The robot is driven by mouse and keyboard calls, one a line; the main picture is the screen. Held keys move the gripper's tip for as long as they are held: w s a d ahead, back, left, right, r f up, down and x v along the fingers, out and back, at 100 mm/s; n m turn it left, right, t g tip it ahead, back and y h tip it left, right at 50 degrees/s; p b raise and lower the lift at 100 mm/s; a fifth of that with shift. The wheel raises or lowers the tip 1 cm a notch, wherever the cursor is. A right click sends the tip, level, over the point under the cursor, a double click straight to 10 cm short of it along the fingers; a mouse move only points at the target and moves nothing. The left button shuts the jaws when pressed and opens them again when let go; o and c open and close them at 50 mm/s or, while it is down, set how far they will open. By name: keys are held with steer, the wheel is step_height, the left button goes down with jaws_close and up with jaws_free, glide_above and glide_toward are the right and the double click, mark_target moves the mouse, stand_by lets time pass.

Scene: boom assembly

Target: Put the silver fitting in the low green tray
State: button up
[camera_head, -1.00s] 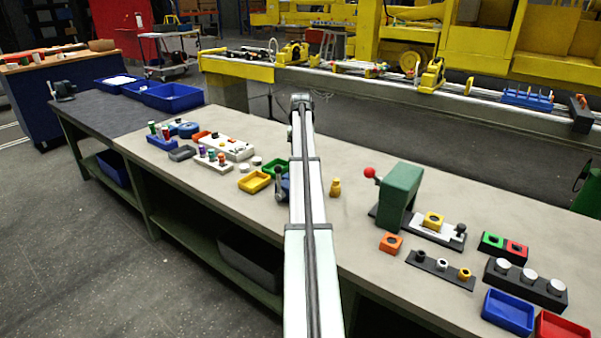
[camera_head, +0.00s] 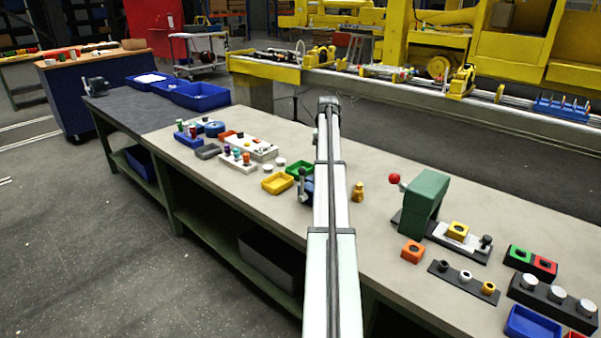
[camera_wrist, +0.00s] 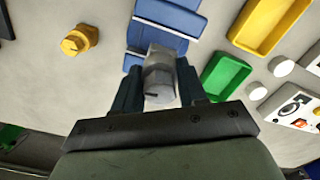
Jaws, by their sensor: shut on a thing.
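The silver fitting (camera_wrist: 158,78), a grey hex-shaped piece, is between the fingers of my gripper (camera_wrist: 160,84) in the wrist view. My gripper is shut on it. Beyond it lies a blue fixture (camera_wrist: 172,20), and I cannot tell whether the fitting still touches it. The low green tray (camera_wrist: 224,77) is just right of my gripper in the wrist view. In the head view the green tray (camera_head: 299,168) is left of my arm and looks empty.
A yellow tray (camera_head: 277,184) and white round pieces sit near the green tray. A brass fitting (camera_head: 358,192) stands right of my arm, with a green press (camera_head: 425,200) further right. A blue tray (camera_head: 530,323) is at the front right.

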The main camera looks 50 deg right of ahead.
steer(key=w+d, duration=0.4)
steer(key=w, duration=1.2)
steer(key=shift+w+d, duration=0.15)
steer(key=shift+w, duration=0.1)
steer(key=shift+f, duration=0.2)
steer(key=shift+f, duration=2.2)
steer(key=shift+f, duration=2.15)
steer(key=o, duration=1.2)
